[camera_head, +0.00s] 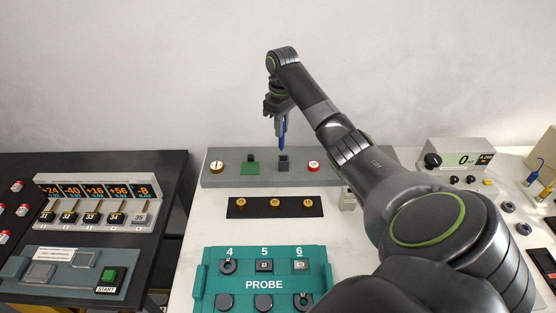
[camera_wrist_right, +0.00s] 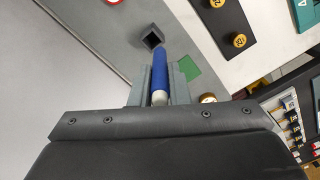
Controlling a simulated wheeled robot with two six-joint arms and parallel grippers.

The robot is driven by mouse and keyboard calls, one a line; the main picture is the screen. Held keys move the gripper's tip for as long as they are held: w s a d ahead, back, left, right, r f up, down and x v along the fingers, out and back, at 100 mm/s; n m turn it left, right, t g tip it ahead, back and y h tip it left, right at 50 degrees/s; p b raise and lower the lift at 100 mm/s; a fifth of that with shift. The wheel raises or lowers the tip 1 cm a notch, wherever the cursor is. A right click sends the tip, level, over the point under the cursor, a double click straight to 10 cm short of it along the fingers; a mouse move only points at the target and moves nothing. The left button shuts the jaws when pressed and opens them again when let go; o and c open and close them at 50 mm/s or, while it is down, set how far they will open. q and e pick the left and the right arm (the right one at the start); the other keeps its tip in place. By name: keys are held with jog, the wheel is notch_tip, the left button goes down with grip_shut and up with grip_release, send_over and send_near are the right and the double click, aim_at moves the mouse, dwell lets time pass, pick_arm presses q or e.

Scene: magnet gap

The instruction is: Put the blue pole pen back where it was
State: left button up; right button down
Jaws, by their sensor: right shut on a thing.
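The blue pole pen (camera_head: 282,131) is in my right gripper (camera_head: 277,106), hanging roughly upright above the grey bench. In the right wrist view the pen (camera_wrist_right: 159,72) shows as a blue rod with a pale end, between the two fingers of the gripper (camera_wrist_right: 156,92). Its far end points toward a dark square holder with an opening (camera_wrist_right: 152,37). In the head view this holder (camera_head: 283,163) stands on the grey bench just below the pen's tip. Whether the tip touches the holder is hard to tell. My left gripper is in neither view.
The grey bench (camera_head: 228,180) also bears a brass knob (camera_head: 217,167), a green square (camera_head: 250,168) and a red round button (camera_head: 314,165). A black strip with brass knobs (camera_head: 238,208) and a teal PROBE tray (camera_head: 264,296) lie in front. A meter box (camera_head: 459,158) stands right.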

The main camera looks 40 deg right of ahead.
jog(key=shift+n, duration=0.4)
jog(key=f, duration=0.6)
jog(key=d+f+p, duration=0.1)
jog(key=f, duration=0.1)
jog(key=shift+w+d+f, duration=0.1)
jog(key=shift+w+f, duration=0.05)
jog(key=shift+f, duration=0.25)
jog(key=shift+f, duration=0.1)
jog(key=c, duration=1.4)
grip_release()
jog(key=shift+r+p, duration=0.4)
jog(key=shift+r, duration=5.8)
